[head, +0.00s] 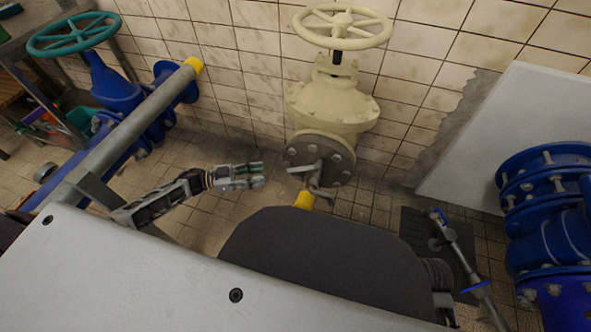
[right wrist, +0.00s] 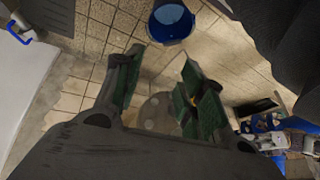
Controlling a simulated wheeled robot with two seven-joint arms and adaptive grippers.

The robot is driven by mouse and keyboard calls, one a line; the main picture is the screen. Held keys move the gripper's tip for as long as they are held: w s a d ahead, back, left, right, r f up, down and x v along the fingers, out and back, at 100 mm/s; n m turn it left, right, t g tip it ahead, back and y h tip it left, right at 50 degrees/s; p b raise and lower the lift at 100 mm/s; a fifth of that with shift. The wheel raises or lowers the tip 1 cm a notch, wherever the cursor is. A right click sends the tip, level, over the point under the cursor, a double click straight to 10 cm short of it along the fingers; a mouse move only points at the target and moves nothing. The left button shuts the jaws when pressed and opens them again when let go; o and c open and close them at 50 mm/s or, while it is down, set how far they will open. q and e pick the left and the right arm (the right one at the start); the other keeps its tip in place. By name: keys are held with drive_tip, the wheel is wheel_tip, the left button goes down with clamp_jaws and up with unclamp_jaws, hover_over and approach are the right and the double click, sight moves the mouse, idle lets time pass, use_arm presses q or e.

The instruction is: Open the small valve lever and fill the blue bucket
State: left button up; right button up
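The small valve lever (head: 301,169) is a grey handle in front of the dark flange (head: 340,163) of the cream valve, above a short yellow pipe end (head: 304,201). My left gripper (head: 262,176) is just left of the lever, apart from it; its fingers look parted and empty. The blue bucket (right wrist: 154,30) shows at the top of the right wrist view, on the tiled floor, and is not visible in the head view. My right gripper (right wrist: 160,88) is open and empty, its green-padded fingers wide apart. A greyish round part shows blurred between them.
A cream handwheel (head: 342,26) tops the large valve. A grey pipe (head: 135,118) and a teal handwheel (head: 74,34) stand at left. A grey fitting with blue parts (head: 455,248) lies by a dark mat at right, near blue pipes (head: 565,235) and a white panel (head: 515,130).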

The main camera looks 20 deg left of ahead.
sight(296, 169)
use_arm(q)
drive_tip(key=b+x, duration=0.2)
drive_tip(key=x, duration=0.9)
drive_tip(key=shift+w+d+f+b, duration=0.15)
drive_tip(key=shift+d+b, duration=0.1)
drive_tip(key=shift+b, duration=0.15)
drive_tip(key=shift+x, duration=1)
use_arm(e)
wheel_tip(296, 169, down, 7)
drive_tip(key=a+t, duration=0.1)
drive_tip(key=shift+a+f+m+y, duration=0.2)
drive_tip(key=shift+a+m+y, duration=0.1)
drive_tip(key=shift+a+y, duration=0.1)
drive_tip(key=shift+w+d, duration=0.1)
use_arm(q)
drive_tip(key=shift+c, duration=0.6)
clamp_jaws()
use_arm(e)
drive_tip(key=shift+w+r, duration=0.25)
drive_tip(key=shift+r, duration=0.1)
